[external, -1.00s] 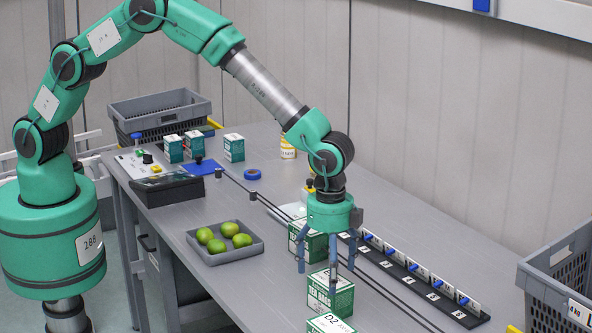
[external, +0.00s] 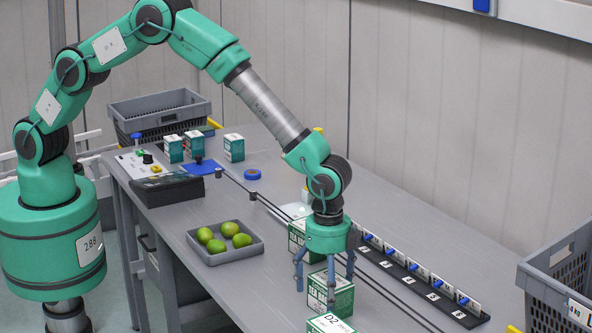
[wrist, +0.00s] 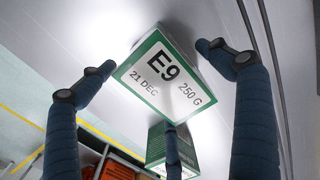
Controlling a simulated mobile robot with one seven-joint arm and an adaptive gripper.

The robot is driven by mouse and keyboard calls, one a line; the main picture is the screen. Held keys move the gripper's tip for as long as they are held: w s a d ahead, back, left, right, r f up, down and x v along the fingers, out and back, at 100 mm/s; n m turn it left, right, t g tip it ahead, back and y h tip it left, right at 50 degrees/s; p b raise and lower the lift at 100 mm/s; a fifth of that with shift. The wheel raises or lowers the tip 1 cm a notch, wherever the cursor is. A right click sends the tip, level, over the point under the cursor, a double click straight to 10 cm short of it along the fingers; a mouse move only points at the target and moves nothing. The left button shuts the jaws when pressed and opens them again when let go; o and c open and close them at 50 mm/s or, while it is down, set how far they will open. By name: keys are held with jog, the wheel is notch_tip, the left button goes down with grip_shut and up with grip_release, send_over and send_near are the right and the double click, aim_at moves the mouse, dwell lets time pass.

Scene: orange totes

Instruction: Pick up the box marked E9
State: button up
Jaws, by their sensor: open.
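The box marked E9 (wrist: 160,72) shows in the wrist view with its white, green-edged label facing the camera, reading 21 DEC and 250 G. My gripper (external: 325,275) is open and points down over the row of green and white boxes. In the wrist view its dark blue fingers stand on either side of the E9 box, apart from it, with a third finger below. In the external view a tea box (external: 331,293) sits under the gripper, its top label unreadable, so I cannot tell there whether it is E9.
A box marked D2 (external: 330,324) stands in front, and another green box (external: 299,236) is partly hidden behind my gripper. A grey tray (external: 252,253) of limes is to the left. A labelled black strip (external: 405,265) runs along the right, beside a grey crate (external: 560,285).

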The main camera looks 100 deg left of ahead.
aim_at(324, 281)
dwell(0.4)
jog(key=c, duration=1.4)
jog(key=shift+r, duration=0.15)
jog(key=shift+r, duration=0.55)
jog(key=shift+s+r, duration=0.25)
jog(key=shift+r, duration=0.95)
jog(key=s, duration=0.5)
jog(key=s+a+r, duration=0.1)
jog(key=s, duration=0.4)
jog(key=s+p, duration=0.1)
jog(key=s, duration=0.4)
jog(key=shift+s+a+r, duration=0.15)
jog(key=shift+s+a, duration=0.05)
jog(key=shift+a, duration=0.1)
